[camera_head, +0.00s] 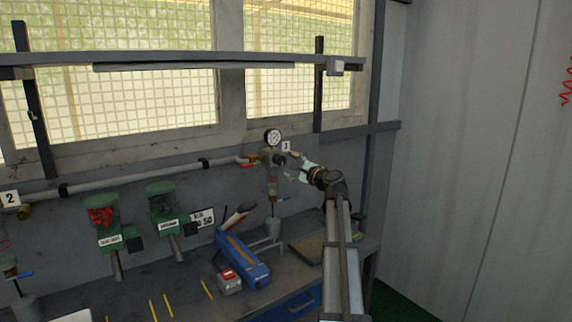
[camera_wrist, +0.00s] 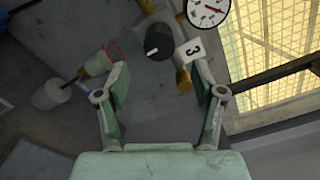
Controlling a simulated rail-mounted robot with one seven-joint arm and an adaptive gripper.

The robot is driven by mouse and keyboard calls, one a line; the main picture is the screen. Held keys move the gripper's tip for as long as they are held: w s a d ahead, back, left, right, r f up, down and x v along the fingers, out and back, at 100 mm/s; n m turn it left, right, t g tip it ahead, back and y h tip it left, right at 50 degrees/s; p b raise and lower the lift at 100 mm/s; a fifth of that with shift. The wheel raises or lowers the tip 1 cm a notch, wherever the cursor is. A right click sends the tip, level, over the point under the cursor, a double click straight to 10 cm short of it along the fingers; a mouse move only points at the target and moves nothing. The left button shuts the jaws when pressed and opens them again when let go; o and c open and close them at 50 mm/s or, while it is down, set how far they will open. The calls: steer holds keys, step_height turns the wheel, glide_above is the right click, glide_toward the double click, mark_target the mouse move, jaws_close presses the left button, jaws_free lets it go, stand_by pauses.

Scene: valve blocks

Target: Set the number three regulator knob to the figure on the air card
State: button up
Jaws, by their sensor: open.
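The number three regulator shows in the camera_head view with a black knob (camera_head: 279,160), a white "3" tag (camera_head: 286,146) and a round gauge (camera_head: 272,137) above. In the wrist view the black knob (camera_wrist: 158,44) has a white pointer mark, with the "3" tag (camera_wrist: 191,51) to its right and the gauge (camera_wrist: 208,9) partly cut off. My gripper (camera_wrist: 162,76) is open and empty; the knob lies ahead, beyond the fingertips and roughly between them. My gripper (camera_head: 302,166) is just right of the knob in the camera_head view. A white card (camera_head: 203,217) shows "50"; its other lettering is unclear.
A pipe (camera_head: 130,185) runs along the wall to the regulator. Green bins (camera_head: 165,203) hang left. A blue box-like tool (camera_head: 243,259) and a red-and-grey box (camera_head: 229,282) are on the bench (camera_head: 185,268). A "2" tag (camera_head: 10,198) is far left.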

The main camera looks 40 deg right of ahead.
steer(key=shift+s+a, duration=0.15)
steer(key=shift+s, duration=2.1)
